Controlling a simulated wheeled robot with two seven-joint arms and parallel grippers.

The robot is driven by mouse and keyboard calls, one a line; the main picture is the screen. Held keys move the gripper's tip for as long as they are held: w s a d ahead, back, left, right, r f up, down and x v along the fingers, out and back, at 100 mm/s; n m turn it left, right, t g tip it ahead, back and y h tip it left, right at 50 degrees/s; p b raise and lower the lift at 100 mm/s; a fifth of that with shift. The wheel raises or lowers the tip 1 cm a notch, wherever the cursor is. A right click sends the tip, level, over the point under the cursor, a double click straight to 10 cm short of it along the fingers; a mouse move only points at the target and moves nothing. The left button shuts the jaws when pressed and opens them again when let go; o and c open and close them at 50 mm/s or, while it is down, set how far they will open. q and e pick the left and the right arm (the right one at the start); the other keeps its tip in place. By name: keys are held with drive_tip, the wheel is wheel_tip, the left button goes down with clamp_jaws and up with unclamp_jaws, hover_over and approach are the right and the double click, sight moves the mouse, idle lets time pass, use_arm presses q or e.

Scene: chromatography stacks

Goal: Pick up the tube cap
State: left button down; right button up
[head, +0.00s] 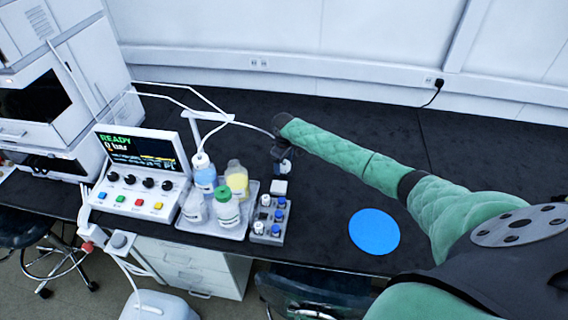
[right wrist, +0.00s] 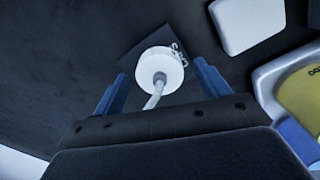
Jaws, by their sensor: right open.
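The tube cap (right wrist: 148,62) is white and round, with a pale tube (right wrist: 154,95) running from its middle. It sits on a small dark square marked CAPS (right wrist: 178,48) on the black bench. My right gripper (right wrist: 160,73) is open, its two blue fingers on either side of the cap with a visible gap to each. I cannot tell whether the fingertips are down at the cap's height. In the head view my right gripper (head: 283,158) points down at the bench behind the vial rack and largely hides the cap. My left gripper is not in view.
A tray (head: 243,232) with several bottles stands left of the gripper. A control box (head: 135,200) is further left. A blue disc (head: 374,232) lies right; the bench around it is clear.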

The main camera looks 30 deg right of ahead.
drive_tip(key=shift+f, duration=0.15)
drive_tip(key=c, duration=1.1)
drive_tip(key=shift+o, duration=0.2)
